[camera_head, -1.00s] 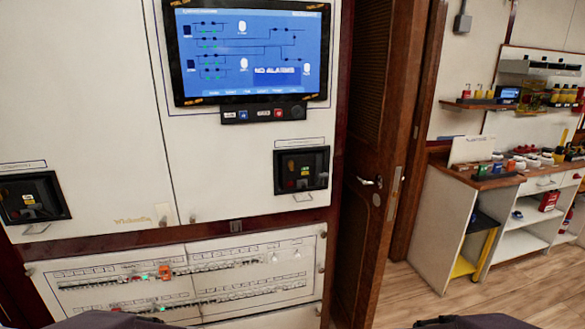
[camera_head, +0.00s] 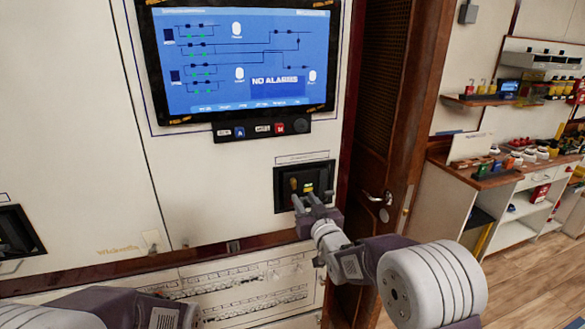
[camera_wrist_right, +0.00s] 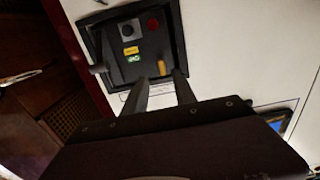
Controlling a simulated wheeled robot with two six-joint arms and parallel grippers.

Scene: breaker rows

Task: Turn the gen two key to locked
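The black recessed panel (camera_head: 282,201) on the right side of the white cabinet holds small controls. In the right wrist view, the same panel (camera_wrist_right: 112,52) shows a yellow-orange upright piece (camera_wrist_right: 162,68), which may be the key, a black round knob (camera_wrist_right: 127,30), a red round part (camera_wrist_right: 153,24), and yellow and green labels. The lettering is too small to read. My right gripper (camera_head: 307,198) is in front of the panel's lower part. In the wrist view its fingers (camera_wrist_right: 160,78) are apart and empty, pointing at the yellow-orange piece. My left gripper is out of view.
A blue screen (camera_head: 240,60) sits above the panel, with a button strip (camera_head: 262,130) under it. A second black recess (camera_head: 18,232) is at far left. A wooden door with a handle (camera_head: 378,197) stands just right. A workbench (camera_head: 478,180) is further right.

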